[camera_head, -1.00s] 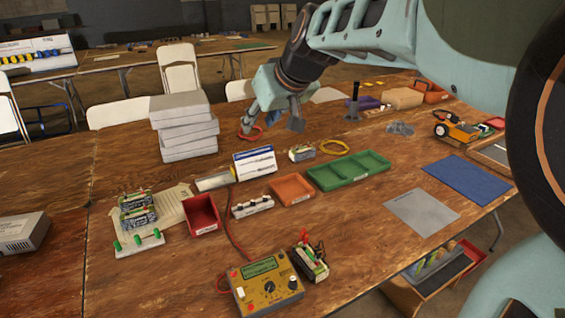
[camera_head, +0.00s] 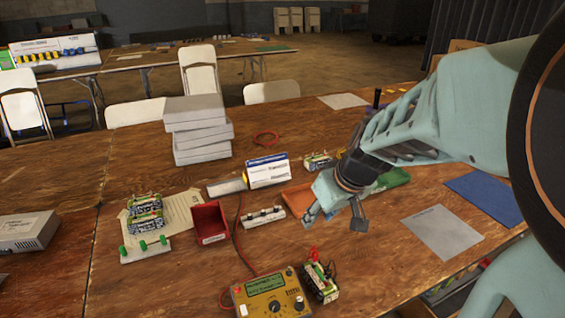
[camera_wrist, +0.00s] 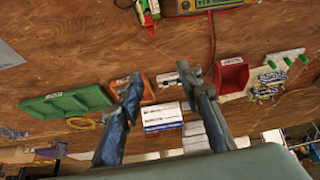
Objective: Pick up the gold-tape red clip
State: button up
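In the wrist view the pack (camera_wrist: 147,12) is cut off by the top edge. My gripper (camera_head: 336,218) is open and empty above the table, behind the pack and near the orange tray. In the wrist view my gripper (camera_wrist: 160,85) shows its two fingers wide apart, with nothing between them held.
The yellow meter (camera_head: 270,296) stands left of the pack, with a red lead (camera_head: 238,240) running back. A red bin (camera_head: 209,223), white terminal strip (camera_head: 263,217), orange tray (camera_head: 298,199) and blue-and-white box (camera_head: 268,171) lie behind. A grey mat (camera_head: 442,232) is at right.

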aim_at(316, 251)
jog(key=shift+g, duration=0.4)
jog(key=shift+w+f+b, duration=0.2)
jog(key=shift+f, duration=2.1)
jog(key=shift+w+f+b, duration=0.25)
jog(key=shift+f, duration=2.1)
jog(key=shift+w+f+b, duration=0.2)
jog(key=shift+f, duration=2.1)
jog(key=shift+c, duration=0.3)
jog(key=shift+d, duration=0.1)
grip_shut()
jog(key=shift+r, duration=0.1)
